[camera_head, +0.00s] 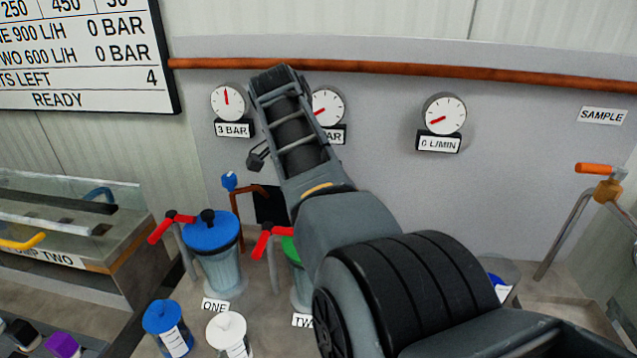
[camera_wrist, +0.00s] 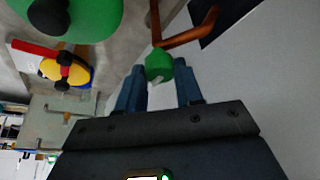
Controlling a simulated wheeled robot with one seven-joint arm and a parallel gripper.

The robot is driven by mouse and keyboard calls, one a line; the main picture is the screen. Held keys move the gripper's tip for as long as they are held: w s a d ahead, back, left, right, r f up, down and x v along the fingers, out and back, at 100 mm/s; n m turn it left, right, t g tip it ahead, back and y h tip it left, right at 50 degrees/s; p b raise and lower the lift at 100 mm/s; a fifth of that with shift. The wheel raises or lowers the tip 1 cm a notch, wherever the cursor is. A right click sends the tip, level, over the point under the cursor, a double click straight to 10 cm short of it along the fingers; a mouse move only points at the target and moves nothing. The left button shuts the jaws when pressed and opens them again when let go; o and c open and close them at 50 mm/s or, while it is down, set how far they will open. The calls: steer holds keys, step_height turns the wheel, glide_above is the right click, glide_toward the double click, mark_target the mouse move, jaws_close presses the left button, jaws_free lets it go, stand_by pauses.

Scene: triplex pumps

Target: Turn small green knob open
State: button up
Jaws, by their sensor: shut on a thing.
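The small green knob (camera_wrist: 158,66) sits at the end of a copper pipe (camera_wrist: 185,37) in the wrist view. My gripper (camera_wrist: 158,74) has its two blue fingers on either side of the knob and is shut on it. Part of the knob is hidden behind the fingers. In the head view the knob and my fingertips are hidden behind my arm.
A green-lidded vessel (camera_head: 291,248) with a red handle stands beside my arm, by the blue-lidded vessel (camera_head: 212,232). A small blue knob (camera_head: 229,181) tops another copper pipe. Gauges (camera_head: 229,101) hang on the back wall. Small jars (camera_head: 168,328) stand in front.

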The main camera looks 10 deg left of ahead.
steer(key=o, duration=1)
steer(key=shift+b+v, duration=0.6)
steer(key=shift+v, duration=3.3)
steer(key=shift+a, duration=0.1)
